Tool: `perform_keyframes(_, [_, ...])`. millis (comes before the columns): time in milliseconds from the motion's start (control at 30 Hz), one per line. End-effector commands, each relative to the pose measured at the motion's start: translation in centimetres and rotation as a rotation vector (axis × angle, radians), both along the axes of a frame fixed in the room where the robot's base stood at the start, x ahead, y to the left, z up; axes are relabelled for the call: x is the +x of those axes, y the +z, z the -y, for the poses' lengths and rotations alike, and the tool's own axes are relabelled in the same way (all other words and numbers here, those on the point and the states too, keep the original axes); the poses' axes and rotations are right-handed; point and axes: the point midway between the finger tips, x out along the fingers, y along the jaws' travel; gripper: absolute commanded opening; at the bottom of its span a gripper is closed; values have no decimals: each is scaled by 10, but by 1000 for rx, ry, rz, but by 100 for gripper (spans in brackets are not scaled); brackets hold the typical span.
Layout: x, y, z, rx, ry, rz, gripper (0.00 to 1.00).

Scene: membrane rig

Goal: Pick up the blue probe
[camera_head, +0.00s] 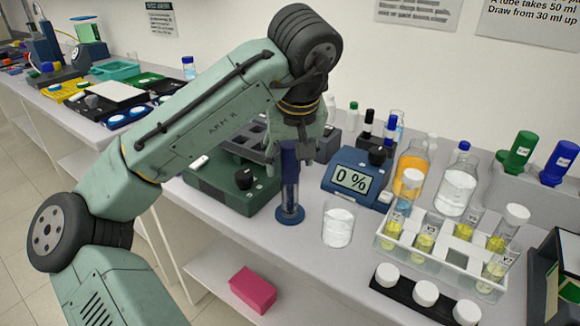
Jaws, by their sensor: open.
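A slim dark blue upright thing, which looks like the blue probe (289,172), stands on the bench on a round blue base (290,214). Its lower part looks paler and partly see-through.
A beaker of white stuff (338,226) is close by. A clear rack (440,262) with yellow-filled tubes is further right. A pink box (253,289) lies on the lower shelf.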

Motion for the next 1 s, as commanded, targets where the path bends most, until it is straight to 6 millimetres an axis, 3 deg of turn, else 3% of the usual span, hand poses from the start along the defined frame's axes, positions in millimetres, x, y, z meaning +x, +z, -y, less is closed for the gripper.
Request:
perform_keyframes(67, [0, 0, 0, 0, 0, 0, 52])
perform_keyframes(700, [0, 1, 0, 0, 1, 0, 9])
perform_keyframes(1000, [0, 2, 0, 0, 1, 1, 7])
